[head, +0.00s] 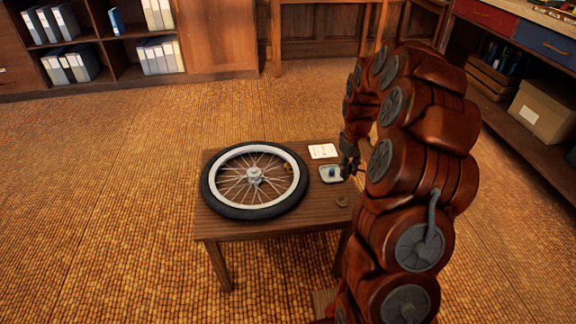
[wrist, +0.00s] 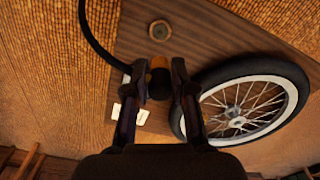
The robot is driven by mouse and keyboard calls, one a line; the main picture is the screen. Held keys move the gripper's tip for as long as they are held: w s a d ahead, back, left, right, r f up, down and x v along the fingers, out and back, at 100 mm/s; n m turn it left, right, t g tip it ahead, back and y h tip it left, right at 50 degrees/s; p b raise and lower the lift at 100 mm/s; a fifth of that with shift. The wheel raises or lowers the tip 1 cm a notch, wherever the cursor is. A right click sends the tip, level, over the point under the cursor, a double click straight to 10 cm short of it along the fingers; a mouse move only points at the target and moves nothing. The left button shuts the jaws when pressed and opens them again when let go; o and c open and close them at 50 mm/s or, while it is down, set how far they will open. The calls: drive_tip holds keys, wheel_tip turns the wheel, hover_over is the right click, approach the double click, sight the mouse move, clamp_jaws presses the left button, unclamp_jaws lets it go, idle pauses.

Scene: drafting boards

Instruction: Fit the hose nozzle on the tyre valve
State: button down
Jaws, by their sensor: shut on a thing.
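The wheel (head: 205,190) lies flat on a small wooden table, with a black tyre, pale rim and thin spokes; it also shows at the right of the wrist view (wrist: 292,73). A small brass-coloured spot (head: 287,165) inside the rim's right side may be the valve; details are too small to tell. My gripper (wrist: 161,82) is shut on the hose nozzle (wrist: 160,64), a dark piece with a brownish end between the fingers. A black hose (wrist: 86,30) curves in from the upper left. In the head view, my gripper (head: 349,163) is right of the wheel, apart from it.
Shelves with binders (head: 75,65) stand behind. A bench with a cardboard box (head: 541,112) stands at right.

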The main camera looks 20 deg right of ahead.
drive_tip(key=shift+r, duration=0.75)
drive_tip(key=shift+w, duration=0.1)
drive_tip(key=shift+w+a+p, duration=1.1)
drive_tip(key=shift+w+a, duration=0.95)
drive_tip(key=shift+w, duration=0.85)
drive_tip(key=shift+w+a+p, duration=1.05)
drive_tip(key=shift+w+a, duration=0.95)
drive_tip(key=shift+w, duration=0.95)
drive_tip(key=shift+w+a+p, duration=1.1)
drive_tip(key=shift+w+a, duration=0.95)
drive_tip(key=shift+w, duration=0.85)
drive_tip(key=shift+f, duration=0.15)
drive_tip(key=shift+f, duration=1.9)
drive_tip(key=shift+f, duration=1.3)
